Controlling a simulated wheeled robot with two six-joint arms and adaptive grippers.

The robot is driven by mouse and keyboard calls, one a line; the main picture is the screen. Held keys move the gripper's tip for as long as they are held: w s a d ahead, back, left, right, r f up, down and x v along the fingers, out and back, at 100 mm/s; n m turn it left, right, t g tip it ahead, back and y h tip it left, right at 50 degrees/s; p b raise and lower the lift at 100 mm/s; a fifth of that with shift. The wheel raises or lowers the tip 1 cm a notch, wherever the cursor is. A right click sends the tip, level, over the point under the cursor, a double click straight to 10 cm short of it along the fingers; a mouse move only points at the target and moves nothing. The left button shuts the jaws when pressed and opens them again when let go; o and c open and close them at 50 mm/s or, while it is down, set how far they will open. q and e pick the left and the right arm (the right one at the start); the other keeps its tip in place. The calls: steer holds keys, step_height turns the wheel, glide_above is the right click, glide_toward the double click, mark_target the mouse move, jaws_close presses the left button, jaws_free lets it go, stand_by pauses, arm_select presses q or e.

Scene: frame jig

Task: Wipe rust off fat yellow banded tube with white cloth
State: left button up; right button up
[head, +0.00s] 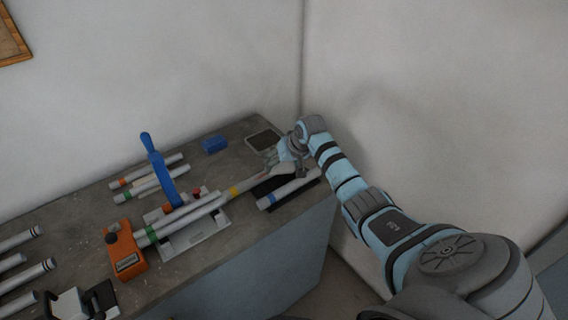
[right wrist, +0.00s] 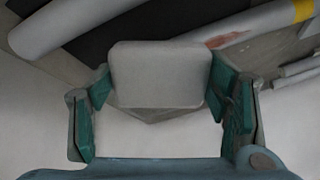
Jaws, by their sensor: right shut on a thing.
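The yellow banded tube (head: 228,194) lies slanting across the bench in the head view, its near end by the clamp fixture. Its yellow band also shows in the right wrist view (right wrist: 303,11), with a reddish-brown rust patch (right wrist: 228,40) beside it. My right gripper (head: 288,163) is at the tube's far end. It is shut on the white cloth (right wrist: 158,75), a pale, rounded pad between the green fingers. The cloth hides part of the tube in the wrist view; I cannot tell if they touch. My left gripper is not in view.
A blue-handled clamp (head: 158,168) stands over the fixture, beside an orange block (head: 125,250). A blue-banded tube (head: 290,192) lies on a dark mat near the bench's right edge. A blue block (head: 215,145) and more tubes (head: 22,240) lie around. Walls stand behind and right.

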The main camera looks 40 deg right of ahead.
steer(key=shift+r, duration=0.15)
steer(key=shift+b+x, duration=0.9)
steer(key=shift+x, duration=0.15)
stand_by(0.3)
